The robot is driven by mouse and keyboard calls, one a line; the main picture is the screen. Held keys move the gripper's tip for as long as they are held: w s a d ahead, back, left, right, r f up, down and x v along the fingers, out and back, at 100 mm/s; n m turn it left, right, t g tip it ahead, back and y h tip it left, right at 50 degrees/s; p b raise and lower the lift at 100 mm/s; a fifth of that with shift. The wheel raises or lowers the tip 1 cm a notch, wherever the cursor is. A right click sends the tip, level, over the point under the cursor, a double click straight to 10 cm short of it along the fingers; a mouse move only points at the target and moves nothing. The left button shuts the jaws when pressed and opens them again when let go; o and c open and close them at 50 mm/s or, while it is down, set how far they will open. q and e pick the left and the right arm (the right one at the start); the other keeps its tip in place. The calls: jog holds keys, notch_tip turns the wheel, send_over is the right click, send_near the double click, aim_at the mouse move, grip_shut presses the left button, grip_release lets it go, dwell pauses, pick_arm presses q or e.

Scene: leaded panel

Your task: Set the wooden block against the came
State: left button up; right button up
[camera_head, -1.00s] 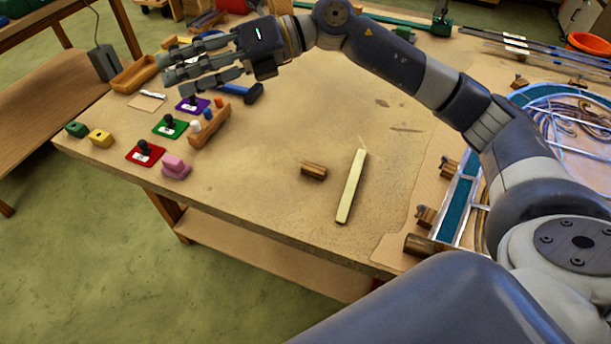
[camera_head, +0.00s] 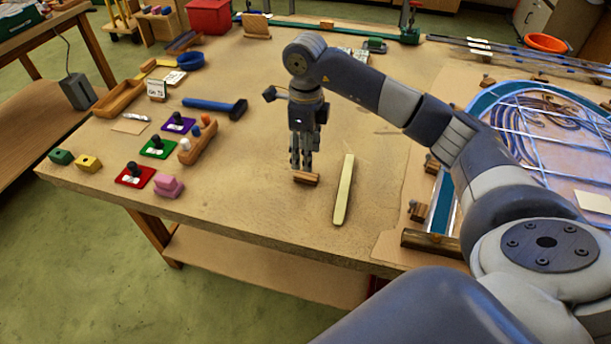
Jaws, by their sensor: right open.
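The small wooden block (camera_head: 308,180) lies on the bench near its front edge, left of a pale flat stick (camera_head: 344,190). My right gripper (camera_head: 302,167) points down at the block with its fingers open. The fingertips are just over or around its top; I cannot tell whether they touch it. The leaded panel (camera_head: 470,112), with pale came lines and a blue-green border, lies at the right, partly hidden by my right arm. Which strip is the came in question I cannot tell. My left gripper is not in view.
Several similar wooden blocks (camera_head: 418,211) stand along the panel's left edge. A blue-handled hammer (camera_head: 213,105), colored stamps (camera_head: 158,147) and a pink block (camera_head: 168,186) lie at the left. The bench between the hammer and my gripper is clear.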

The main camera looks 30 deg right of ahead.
aim_at(306, 175)
jog(key=shift+f, duration=0.8)
jog(key=shift+f+p, duration=0.25)
jog(key=shift+p, duration=0.1)
notch_tip(306, 175, down, 4)
jog(key=shift+s+f+p, duration=0.1)
jog(key=shift+f+p, duration=0.05)
jog(key=shift+p, duration=0.8)
jog(key=shift+f, duration=0.25)
jog(key=c, duration=1)
jog(key=shift+o, duration=0.2)
jog(key=shift+r, duration=0.1)
